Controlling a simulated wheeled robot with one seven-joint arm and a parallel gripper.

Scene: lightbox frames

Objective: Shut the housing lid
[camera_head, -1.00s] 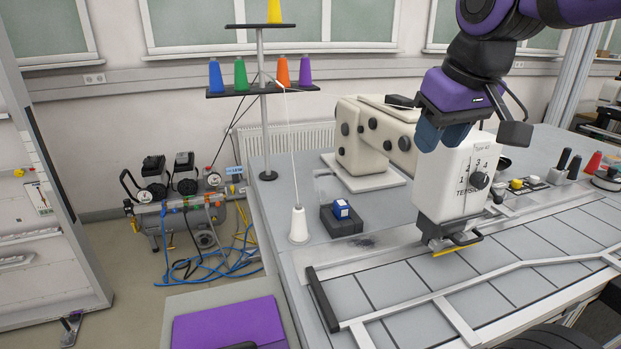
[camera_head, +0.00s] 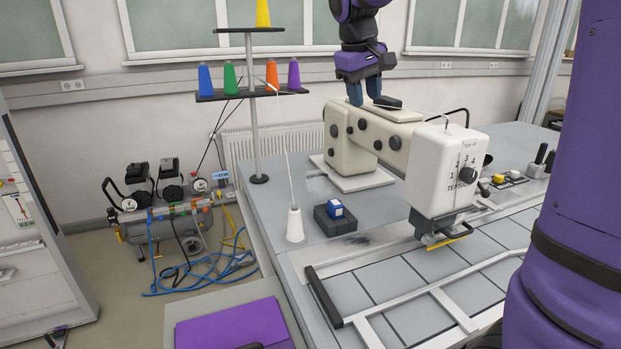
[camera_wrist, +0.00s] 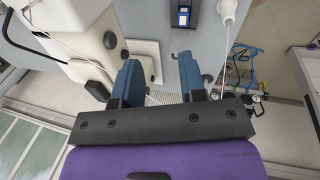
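The cream sewing machine (camera_head: 345,135) stands on the grey table, its white head (camera_head: 440,170) toward the front. A flat cream panel with a dark handle-like piece (camera_head: 388,102) lies along the top of its housing; I take this for the housing lid (camera_head: 402,115), but cannot tell how far open it is. My gripper (camera_head: 365,103) hangs above the rear of the housing, fingers pointing down.
A thread stand (camera_head: 254,110) with coloured cones is left of the machine. A white cone (camera_head: 295,225) and a dark block with a blue box (camera_head: 338,210) stand on the table before it. My purple arm covers the right side.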

